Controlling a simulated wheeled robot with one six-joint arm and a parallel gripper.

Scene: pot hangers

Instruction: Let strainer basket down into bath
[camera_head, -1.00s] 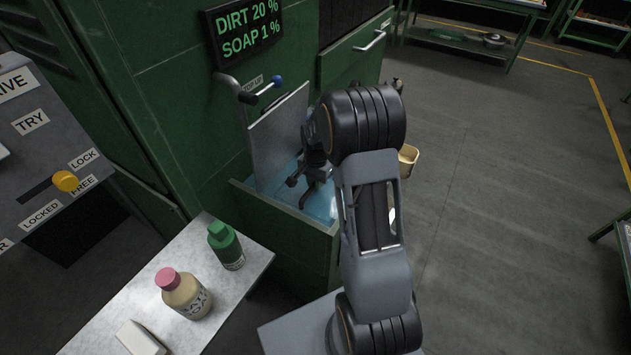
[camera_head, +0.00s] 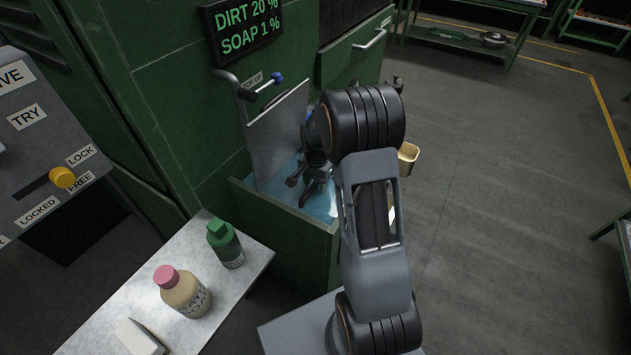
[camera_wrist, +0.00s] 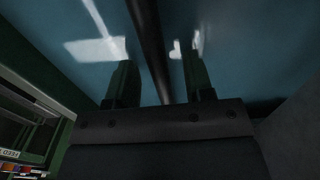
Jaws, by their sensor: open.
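The bath (camera_head: 322,206) is a green-walled tank of blue liquid, right of centre-left in the head view. Its blue surface (camera_wrist: 70,50) fills the upper wrist view, with bright reflections. My gripper (camera_wrist: 157,62) is open above it, fingers apart. A dark rod (camera_wrist: 148,35) runs between the fingers in the picture; I cannot tell whether it touches them. In the head view my arm hides much of the gripper and the bath's right side. A grey upright panel (camera_head: 278,135) stands at the bath's back left. I cannot clearly make out the strainer basket.
A table (camera_head: 225,285) at front left holds a green bottle (camera_head: 224,245) and a pink-capped bottle (camera_head: 182,292). A cream container (camera_head: 408,158) shows right of my arm.

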